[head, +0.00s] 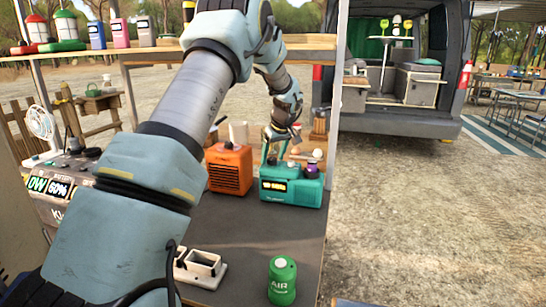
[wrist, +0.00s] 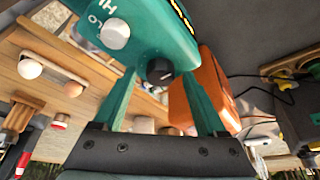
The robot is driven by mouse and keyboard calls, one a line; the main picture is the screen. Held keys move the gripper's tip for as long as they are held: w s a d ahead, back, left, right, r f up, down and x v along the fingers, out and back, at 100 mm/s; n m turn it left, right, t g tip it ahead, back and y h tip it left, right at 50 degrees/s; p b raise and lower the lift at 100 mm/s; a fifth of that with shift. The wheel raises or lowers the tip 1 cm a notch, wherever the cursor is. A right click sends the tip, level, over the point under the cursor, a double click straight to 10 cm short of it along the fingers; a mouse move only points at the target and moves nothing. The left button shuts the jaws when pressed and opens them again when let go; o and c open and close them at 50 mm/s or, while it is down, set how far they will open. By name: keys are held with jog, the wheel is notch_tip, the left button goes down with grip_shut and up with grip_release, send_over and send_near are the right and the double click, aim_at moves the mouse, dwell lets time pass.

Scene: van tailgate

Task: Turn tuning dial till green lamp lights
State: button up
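A teal radio (head: 291,196) with a lit yellowish display stands on the counter. In the wrist view its teal body (wrist: 150,25) fills the top, with a pale grey knob (wrist: 116,33) by HI and LO lettering and a black dial (wrist: 160,70). My gripper (head: 271,153) points down over the radio's left part. In the wrist view my gripper (wrist: 158,77) is open, its teal fingers on either side of the black dial with gaps visible. Which knob is the tuning dial is not readable. I cannot make out a green lamp.
An orange speaker-like box (head: 230,169) stands close left of the radio. A purple-topped item (head: 312,170) shows at the radio's right. A green AIR canister (head: 282,281) and a white holder (head: 200,267) are nearer. The dark counter between is clear.

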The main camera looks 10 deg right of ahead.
jog(key=shift+r, duration=0.1)
jog(key=b+v, duration=0.2)
jog(key=v, duration=0.8)
jog(key=shift+s+r, duration=0.2)
jog(key=shift+r, duration=0.05)
jog(key=shift+d, duration=0.1)
jog(key=s+a+f+m+g+p, duration=0.1)
jog(key=s+a+f+m, duration=0.1)
jog(key=s+a, duration=1.2)
jog(key=s+a+f+m+g+h+p, duration=0.1)
jog(key=s+a+f, duration=0.4)
jog(key=s+a, duration=0.9)
jog(key=shift+f+m+g, duration=0.3)
jog(key=shift+f+m, duration=0.05)
jog(key=shift+m, duration=0.45)
